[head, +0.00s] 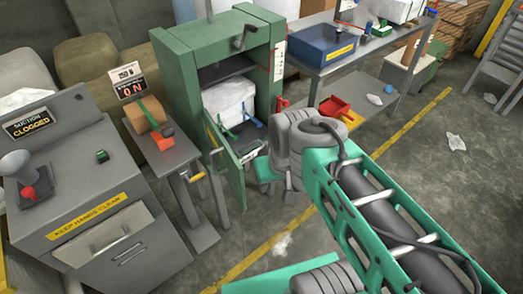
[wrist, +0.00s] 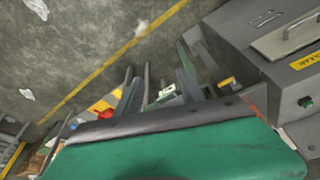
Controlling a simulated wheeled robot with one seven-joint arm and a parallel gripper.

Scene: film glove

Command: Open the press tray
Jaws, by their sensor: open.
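The green press (head: 185,75) stands at the back centre in the head view. Its green door (head: 226,160) hangs open at the front, and a white bundle (head: 230,104) lies inside. I cannot make out a separate tray in it. A grey machine (head: 60,190) at left has a pale front panel with a handle (head: 108,240); I cannot tell whether this is a tray. My gripper (head: 265,172) is open, just right of the press door in the picture; my wrist partly covers it. Contact with the door cannot be told.
A small stand (head: 172,155) with a brown block and a yellow handle (head: 197,176) sits between the grey machine and press. Floor with yellow lines is mostly free.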

